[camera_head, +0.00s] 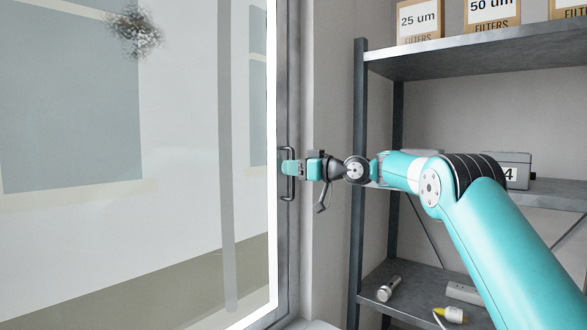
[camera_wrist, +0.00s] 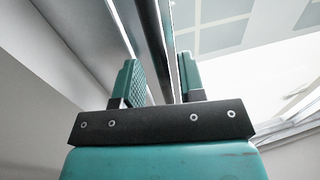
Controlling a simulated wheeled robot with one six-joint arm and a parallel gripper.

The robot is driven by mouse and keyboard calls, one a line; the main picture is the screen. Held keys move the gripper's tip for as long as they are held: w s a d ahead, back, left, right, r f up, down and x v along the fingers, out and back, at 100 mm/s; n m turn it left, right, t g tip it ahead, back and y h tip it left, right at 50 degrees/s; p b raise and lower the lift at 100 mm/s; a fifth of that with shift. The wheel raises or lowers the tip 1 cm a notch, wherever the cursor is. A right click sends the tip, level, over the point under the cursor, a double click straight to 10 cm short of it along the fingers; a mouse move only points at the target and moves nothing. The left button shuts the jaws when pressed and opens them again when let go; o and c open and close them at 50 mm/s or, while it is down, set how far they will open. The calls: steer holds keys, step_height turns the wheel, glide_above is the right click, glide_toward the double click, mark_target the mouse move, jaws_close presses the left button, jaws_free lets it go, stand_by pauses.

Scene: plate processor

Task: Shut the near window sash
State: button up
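The near window sash has a grey frame (camera_head: 287,75) around a large pane that fills the left of the head view. A dark upright bar handle (camera_head: 291,190) is fixed to this frame. My gripper (camera_head: 292,168) is at the handle, about mid-height, reaching in from the right. In the wrist view the handle bar (camera_wrist: 149,32) runs between the two fingers of my gripper (camera_wrist: 160,82). The fingers stand apart with gaps beside the bar, so the gripper is open around it. I cannot tell how far the sash stands open.
A metal shelf unit (camera_head: 360,130) stands right of the window, behind my arm. Filter boxes (camera_head: 418,20) are on its top shelf. A grey box (camera_head: 515,168) is on the middle shelf. A flashlight (camera_head: 388,289) and a yellow-and-white item (camera_head: 449,315) lie on the lower shelf.

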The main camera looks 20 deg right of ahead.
steer(key=b+v, duration=0.8)
steer(key=v, duration=0.9)
steer(key=shift+s, duration=0.2)
steer(key=s+a+f+g+h, duration=0.1)
steer(key=s+a+f+g, duration=0.1)
steer(key=s+a+f, duration=0.35)
steer(key=s+a+f+m+g+h, duration=0.1)
steer(key=s+a+f+g, duration=0.2)
steer(key=a, duration=0.6)
steer(key=s+a+f+g+h, duration=0.15)
steer(key=s+a+f, duration=0.25)
steer(key=a, duration=0.4)
steer(key=s+f+g+h, duration=0.1)
steer(key=s+f, duration=0.3)
steer(key=s, duration=0.4)
steer(key=s+a+f+g+h, duration=0.1)
steer(key=s+f+g, duration=0.2)
steer(key=s, duration=0.6)
steer(key=s+a+f+g+h, duration=0.1)
steer(key=s+f+g+h, duration=0.1)
steer(key=s+f, duration=0.5)
steer(key=shift+s+f+g, duration=0.2)
steer(key=shift+s+g, duration=0.35)
steer(key=shift+s, duration=0.25)
